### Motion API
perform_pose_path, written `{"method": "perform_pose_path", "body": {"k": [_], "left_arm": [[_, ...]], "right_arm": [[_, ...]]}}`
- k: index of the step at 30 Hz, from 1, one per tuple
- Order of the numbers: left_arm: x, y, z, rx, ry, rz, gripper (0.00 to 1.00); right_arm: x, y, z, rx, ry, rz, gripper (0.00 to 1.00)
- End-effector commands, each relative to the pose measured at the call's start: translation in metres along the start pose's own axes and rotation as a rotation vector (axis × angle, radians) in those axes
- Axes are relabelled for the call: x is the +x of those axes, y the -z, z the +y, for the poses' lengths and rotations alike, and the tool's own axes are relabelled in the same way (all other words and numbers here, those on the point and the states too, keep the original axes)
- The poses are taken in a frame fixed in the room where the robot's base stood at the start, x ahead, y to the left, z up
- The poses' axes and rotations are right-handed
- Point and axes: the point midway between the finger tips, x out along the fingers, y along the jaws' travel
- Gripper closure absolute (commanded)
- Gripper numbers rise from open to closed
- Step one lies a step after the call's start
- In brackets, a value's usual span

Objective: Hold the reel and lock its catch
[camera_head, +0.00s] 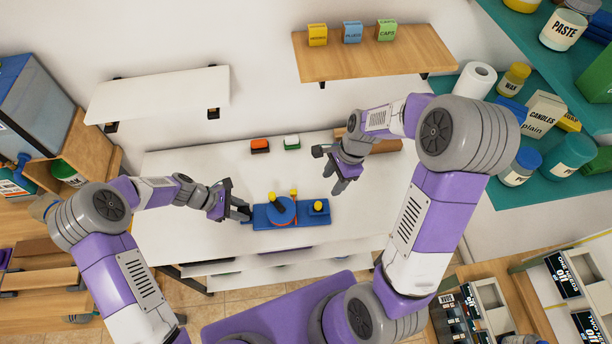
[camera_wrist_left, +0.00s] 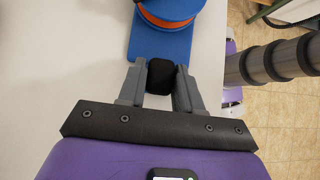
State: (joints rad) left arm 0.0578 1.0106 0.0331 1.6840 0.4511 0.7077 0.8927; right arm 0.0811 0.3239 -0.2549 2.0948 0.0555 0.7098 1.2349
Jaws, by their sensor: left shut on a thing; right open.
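A blue base plate (camera_head: 262,220) lies on the white table and carries a round blue reel (camera_head: 281,211) with an orange-red rim. A dark crank with a yellow tip (camera_head: 272,197) is on the reel. Another yellow piece (camera_head: 294,192) stands at its back edge, and a yellow knob (camera_head: 318,205) sits on a blue block at the right. My left gripper (camera_head: 246,213) is shut on a black grip (camera_wrist_left: 160,76) at the plate's left end; the reel (camera_wrist_left: 168,14) shows beyond it in the wrist view. My right gripper (camera_head: 330,172) is open and empty, above and behind the plate's right end.
A red-orange block (camera_head: 260,146) and a green-and-white block (camera_head: 291,142) stand at the table's back. A brown piece (camera_head: 375,142) lies behind my right arm. Shelves hang on the wall above. The table (camera_head: 180,220) is clear left of my left gripper.

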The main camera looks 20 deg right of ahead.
Motion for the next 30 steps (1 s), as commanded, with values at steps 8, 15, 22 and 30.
{"method": "perform_pose_path", "body": {"k": [8, 15, 22, 30], "left_arm": [[0.0, 0.0, 0.0, 0.0, -0.001, 0.001, 0.57], [0.0, 0.0, 0.0, 0.0, -0.001, 0.0, 0.36], [-0.003, 0.0, 0.001, 0.0, -0.002, 0.001, 0.36], [-0.048, 0.001, 0.001, 0.001, -0.006, 0.003, 0.36]], "right_arm": [[0.0, 0.0, 0.0, 0.0, 0.0, 0.0, 0.46], [0.0, 0.0, 0.0, 0.0, 0.0, 0.0, 0.46], [0.0, 0.0, 0.0, 0.0, 0.0, 0.0, 0.46], [0.0, 0.0, 0.0, 0.0, 0.0, 0.0, 0.46]]}}
